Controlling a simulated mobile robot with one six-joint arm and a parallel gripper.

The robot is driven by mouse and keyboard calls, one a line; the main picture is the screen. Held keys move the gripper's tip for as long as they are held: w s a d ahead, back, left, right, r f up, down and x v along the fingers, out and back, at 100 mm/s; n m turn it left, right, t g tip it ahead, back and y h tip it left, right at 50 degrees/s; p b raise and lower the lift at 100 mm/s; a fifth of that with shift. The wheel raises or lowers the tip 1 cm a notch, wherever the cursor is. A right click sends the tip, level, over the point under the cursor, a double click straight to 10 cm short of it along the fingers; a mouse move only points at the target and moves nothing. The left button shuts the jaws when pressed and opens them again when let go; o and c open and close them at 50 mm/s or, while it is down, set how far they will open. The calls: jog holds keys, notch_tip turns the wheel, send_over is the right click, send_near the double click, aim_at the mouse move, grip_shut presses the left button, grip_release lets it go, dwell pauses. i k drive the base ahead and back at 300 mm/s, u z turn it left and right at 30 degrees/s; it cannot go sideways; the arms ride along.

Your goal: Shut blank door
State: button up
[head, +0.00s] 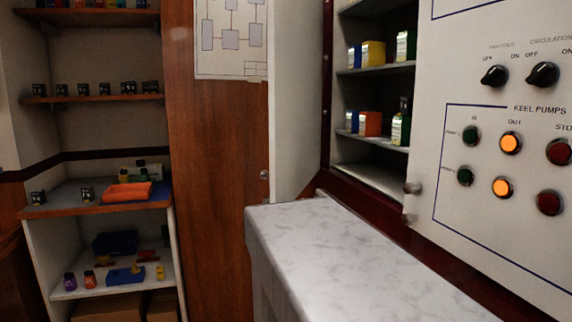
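A plain white door (295,110) stands open at the left side of a wall cabinet, swung out from the opening. It carries no markings on the face I see. A small round knob (264,174) shows at its free left edge. The cabinet opening (370,172) beside it shows shelves with blue, yellow, orange and green containers. My gripper is not in view.
A marble-topped counter (335,255) lies below the opening, its top clear. A white control panel (495,200) with switches and lamps is at the right, with a knob (413,187) at its lower left. Shelves with small items (95,98) stand at the left.

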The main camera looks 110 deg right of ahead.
aim_at(296, 45)
jog(key=u, duration=0.4)
jog(key=k, duration=0.15)
jog(key=z, duration=1.7)
jog(key=i, duration=0.55)
jog(key=z, duration=0.2)
jog(key=k, duration=0.55)
jog(key=u, duration=0.15)
jog(key=i, duration=0.35)
jog(key=u, duration=0.05)
